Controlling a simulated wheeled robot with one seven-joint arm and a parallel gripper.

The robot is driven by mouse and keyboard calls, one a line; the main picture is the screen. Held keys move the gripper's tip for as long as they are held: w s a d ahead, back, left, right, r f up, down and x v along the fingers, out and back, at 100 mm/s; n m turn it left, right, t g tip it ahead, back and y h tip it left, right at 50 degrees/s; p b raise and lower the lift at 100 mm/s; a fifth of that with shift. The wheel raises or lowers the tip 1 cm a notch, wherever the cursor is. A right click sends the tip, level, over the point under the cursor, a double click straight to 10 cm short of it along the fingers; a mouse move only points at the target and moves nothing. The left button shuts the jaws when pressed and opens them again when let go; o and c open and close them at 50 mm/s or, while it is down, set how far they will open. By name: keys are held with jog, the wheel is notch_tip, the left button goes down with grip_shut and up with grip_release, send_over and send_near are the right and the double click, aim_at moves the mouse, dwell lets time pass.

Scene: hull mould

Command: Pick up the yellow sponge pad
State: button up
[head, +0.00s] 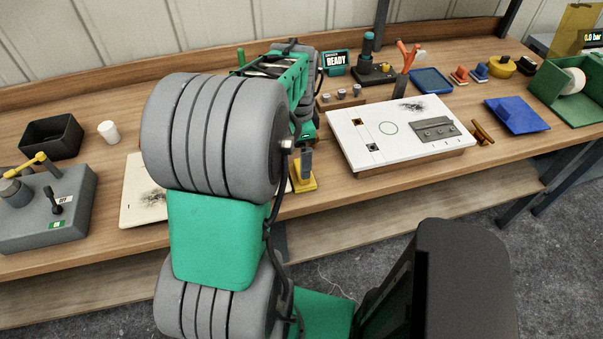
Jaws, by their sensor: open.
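A yellow piece (301,184) lies on the bench just right of my arm, at the near edge of the bench, partly hidden. I cannot tell for sure that it is the sponge pad. My gripper (306,165) points down at it from above; its jaws are open, and I cannot tell whether they touch it. A rounded yellow pad-like thing (501,67) also sits at the back right, far from my gripper.
Right of my gripper lies a white board (350,142) with a grey plate. A blue tray (432,80), blue sheet (517,115) and green bin (553,85) stand further right. A black bin (51,137), white cup (108,131) and grey lever box (45,215) stand left.

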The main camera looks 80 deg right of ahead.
jog(key=f, duration=0.2)
jog(key=f+p, duration=0.1)
jog(key=f, duration=0.3)
jog(key=shift+s+f, duration=0.25)
jog(key=shift+s, duration=0.05)
jog(key=shift+c, duration=0.3)
jog(key=c, duration=1.2)
jog(key=shift+r, duration=0.1)
jog(key=shift+r, duration=0.25)
notch_tip(320, 180, up, 2)
jog(key=shift+r+b, duration=0.2)
jog(key=shift+b, duration=0.3)
jog(key=s+a+r+b, duration=0.2)
jog(key=s+a+r, duration=0.7)
jog(key=s+r, duration=0.1)
jog(key=shift+a+b, duration=0.35)
jog(key=shift+a, duration=0.05)
